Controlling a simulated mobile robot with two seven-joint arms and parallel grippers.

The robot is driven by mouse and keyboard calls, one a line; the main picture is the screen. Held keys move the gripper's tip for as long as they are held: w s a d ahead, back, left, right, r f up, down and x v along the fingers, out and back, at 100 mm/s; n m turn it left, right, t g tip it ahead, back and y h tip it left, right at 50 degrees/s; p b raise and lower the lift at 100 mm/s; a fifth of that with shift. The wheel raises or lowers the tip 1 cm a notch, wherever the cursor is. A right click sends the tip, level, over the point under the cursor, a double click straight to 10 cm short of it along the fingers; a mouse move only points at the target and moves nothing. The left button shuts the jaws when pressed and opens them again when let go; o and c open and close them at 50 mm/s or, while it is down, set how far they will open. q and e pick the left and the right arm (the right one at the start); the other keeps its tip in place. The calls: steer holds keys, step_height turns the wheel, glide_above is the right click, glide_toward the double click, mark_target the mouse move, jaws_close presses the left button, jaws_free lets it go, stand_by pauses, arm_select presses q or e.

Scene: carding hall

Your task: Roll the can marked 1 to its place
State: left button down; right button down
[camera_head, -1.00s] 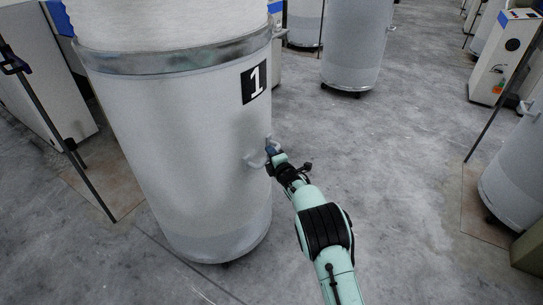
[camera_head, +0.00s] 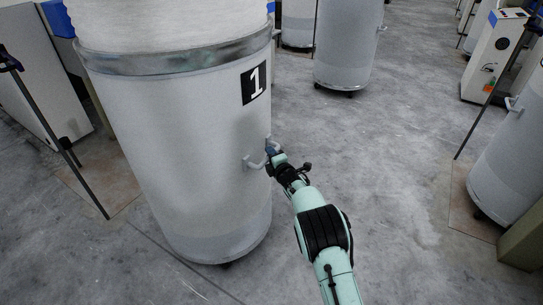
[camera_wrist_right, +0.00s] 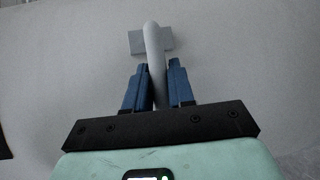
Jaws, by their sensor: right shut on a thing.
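The can marked 1 (camera_head: 190,135) is a tall pale grey cylinder with a metal rim band, and white material fills its top. Its black label with a white 1 (camera_head: 254,83) faces me. It stands upright on the floor at the left of the head view. My right gripper (camera_head: 270,154) is at the handle on the can's side. In the right wrist view its blue fingers (camera_wrist_right: 160,86) are shut on the grey handle (camera_wrist_right: 153,43), which stands out from the can wall (camera_wrist_right: 70,60). My left gripper is not in view.
Another grey can (camera_head: 347,45) stands on casters at the back. A further can (camera_head: 512,165) stands at the right edge by a dark post (camera_head: 490,90). White machines (camera_head: 35,75) line the left, with a post (camera_head: 50,125) in front. The grey floor (camera_head: 400,150) between is clear.

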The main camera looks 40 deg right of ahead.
steer(key=c, duration=0.9)
jaws_free()
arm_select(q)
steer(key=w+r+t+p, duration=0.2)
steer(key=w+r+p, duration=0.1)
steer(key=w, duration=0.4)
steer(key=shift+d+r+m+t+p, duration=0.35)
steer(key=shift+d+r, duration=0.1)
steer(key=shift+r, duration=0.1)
arm_select(e)
steer(key=v, duration=1.3)
steer(key=shift+s+a, duration=0.15)
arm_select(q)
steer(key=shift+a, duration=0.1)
